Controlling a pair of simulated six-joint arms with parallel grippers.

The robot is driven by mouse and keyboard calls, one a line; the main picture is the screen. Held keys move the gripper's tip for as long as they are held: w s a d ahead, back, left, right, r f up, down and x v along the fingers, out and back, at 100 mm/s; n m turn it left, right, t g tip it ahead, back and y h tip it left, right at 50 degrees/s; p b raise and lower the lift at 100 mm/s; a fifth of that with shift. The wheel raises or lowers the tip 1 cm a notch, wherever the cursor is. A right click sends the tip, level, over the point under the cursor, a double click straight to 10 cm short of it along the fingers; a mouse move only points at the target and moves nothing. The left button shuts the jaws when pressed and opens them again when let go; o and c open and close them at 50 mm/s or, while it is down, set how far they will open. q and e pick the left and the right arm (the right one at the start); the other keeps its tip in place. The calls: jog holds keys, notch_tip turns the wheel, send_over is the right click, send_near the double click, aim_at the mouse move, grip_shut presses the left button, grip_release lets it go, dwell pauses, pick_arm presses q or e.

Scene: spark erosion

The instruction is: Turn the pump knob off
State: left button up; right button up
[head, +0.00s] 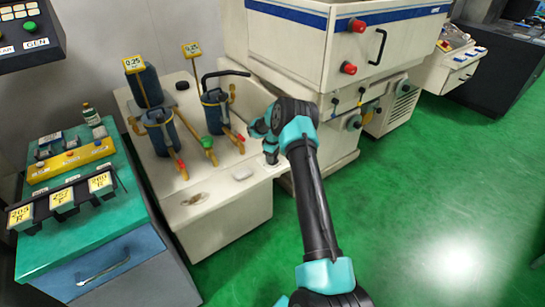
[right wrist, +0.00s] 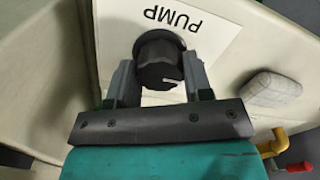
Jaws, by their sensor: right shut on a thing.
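The pump knob (right wrist: 157,58) is a black round knob on a white plate lettered PUMP (right wrist: 207,30), which appears upside down in the right wrist view. A short white mark shows on the knob's near face, toward its right side. My right gripper (right wrist: 160,76) is shut on the knob, one finger on each side. In the head view my right gripper (head: 268,153) is at the right side of the cream tank, and the knob is hidden behind it. My left gripper is not in view.
The cream tank (head: 240,200) holds blue cylinders (head: 160,132) and brass pipes with red and green handles. A grey block (right wrist: 272,88) lies beside the plate. A teal-topped cabinet (head: 85,225) stands left, and a large cream machine (head: 300,45) stands behind. Green floor is clear at right.

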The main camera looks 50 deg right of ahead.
jog(key=o, duration=0.9)
jog(key=shift+r, duration=0.1)
notch_tip(320, 180, up, 17)
jog(key=shift+r, duration=0.15)
dwell(0.4)
